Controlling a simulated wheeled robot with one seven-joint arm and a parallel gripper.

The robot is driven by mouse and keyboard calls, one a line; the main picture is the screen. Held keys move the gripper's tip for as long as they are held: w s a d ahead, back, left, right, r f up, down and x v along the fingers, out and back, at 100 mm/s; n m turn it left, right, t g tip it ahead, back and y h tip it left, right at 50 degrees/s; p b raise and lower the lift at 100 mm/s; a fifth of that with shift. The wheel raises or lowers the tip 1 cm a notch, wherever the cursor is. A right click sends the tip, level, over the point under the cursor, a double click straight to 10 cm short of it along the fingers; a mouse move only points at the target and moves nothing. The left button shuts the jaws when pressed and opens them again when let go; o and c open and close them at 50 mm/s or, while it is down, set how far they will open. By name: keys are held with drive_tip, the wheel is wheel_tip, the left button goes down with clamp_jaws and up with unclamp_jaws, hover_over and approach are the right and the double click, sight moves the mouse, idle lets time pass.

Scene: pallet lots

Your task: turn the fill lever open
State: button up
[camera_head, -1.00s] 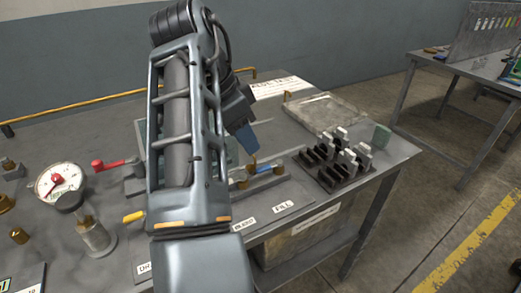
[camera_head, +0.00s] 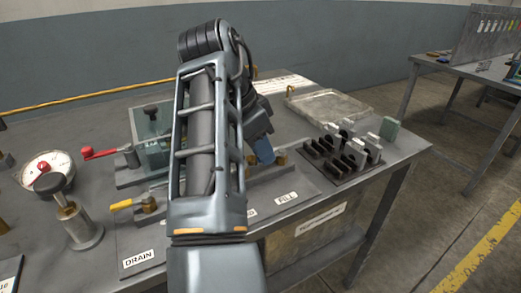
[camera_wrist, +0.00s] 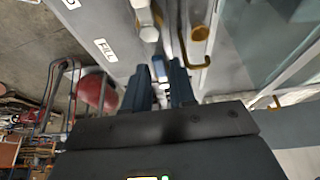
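The FILL label (camera_head: 286,199) is at the right end of the valve row on the bench. A brass fitting (camera_head: 281,158) shows just behind it, and my gripper (camera_head: 264,152) points down beside that fitting. The blue fill lever is hidden behind my gripper in the head view. In the wrist view, a blue piece that looks like the lever's handle (camera_wrist: 158,68) shows at the gap between the fingers of my gripper (camera_wrist: 160,72). The fingers stand apart; I see no clear contact. The FILL label (camera_wrist: 105,50) also shows there.
A yellow lever (camera_head: 124,205) stands by the DRAIN label (camera_head: 138,259), and a red lever (camera_head: 97,153) is farther back. A gauge (camera_head: 48,172) is at left. A dark rack (camera_head: 335,162) of light blocks and a grey tray (camera_head: 330,106) are at right.

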drive_tip(key=shift+c, duration=0.2)
clamp_jaws()
